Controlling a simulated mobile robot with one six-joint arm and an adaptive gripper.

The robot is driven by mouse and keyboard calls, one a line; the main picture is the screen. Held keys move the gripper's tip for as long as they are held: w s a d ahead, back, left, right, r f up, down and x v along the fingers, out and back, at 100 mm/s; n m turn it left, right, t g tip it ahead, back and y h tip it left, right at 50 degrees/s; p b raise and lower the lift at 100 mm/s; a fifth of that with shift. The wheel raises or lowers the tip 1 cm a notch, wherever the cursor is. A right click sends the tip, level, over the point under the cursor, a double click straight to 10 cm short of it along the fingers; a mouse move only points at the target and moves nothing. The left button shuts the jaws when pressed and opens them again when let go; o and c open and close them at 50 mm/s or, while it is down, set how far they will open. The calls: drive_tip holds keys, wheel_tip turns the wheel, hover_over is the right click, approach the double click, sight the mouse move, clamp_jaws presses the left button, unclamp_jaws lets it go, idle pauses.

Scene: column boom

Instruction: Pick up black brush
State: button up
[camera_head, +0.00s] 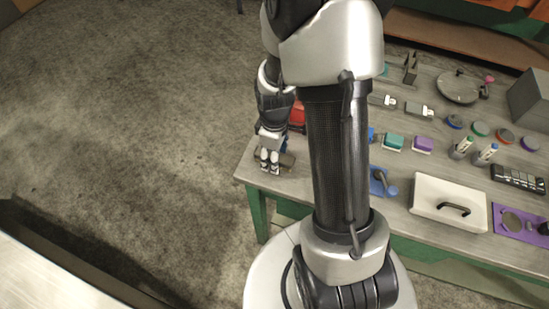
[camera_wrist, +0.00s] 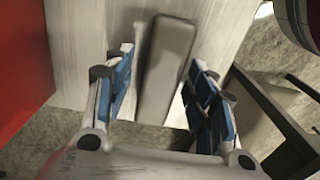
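A long dark grey-brown block, which looks like the black brush (camera_wrist: 165,65), lies on the pale wooden tabletop in the wrist view. My gripper (camera_wrist: 162,62) is open, with one blue-padded finger on each side of it. There is a gap on the left and a narrower one on the right. In the head view my gripper (camera_head: 269,167) points down at the table's near left corner, and a dark end of the brush (camera_head: 288,160) shows just right of the fingertips. The rest of it is hidden behind my gripper.
A red object (camera_head: 297,114) stands close behind my gripper; a red surface (camera_wrist: 30,60) fills the wrist view's left side. The table (camera_head: 400,222) holds colored blocks, a white lidded box (camera_head: 445,193) and several small items farther right. Open floor lies left.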

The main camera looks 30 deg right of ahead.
drive_tip(key=c, duration=1)
drive_tip(key=shift+r, duration=0.15)
wheel_tip(320, 180, up, 20)
drive_tip(key=p, duration=0.7)
drive_tip(key=o, duration=0.6)
drive_tip(key=c, duration=0.4)
drive_tip(key=shift+c, duration=0.2)
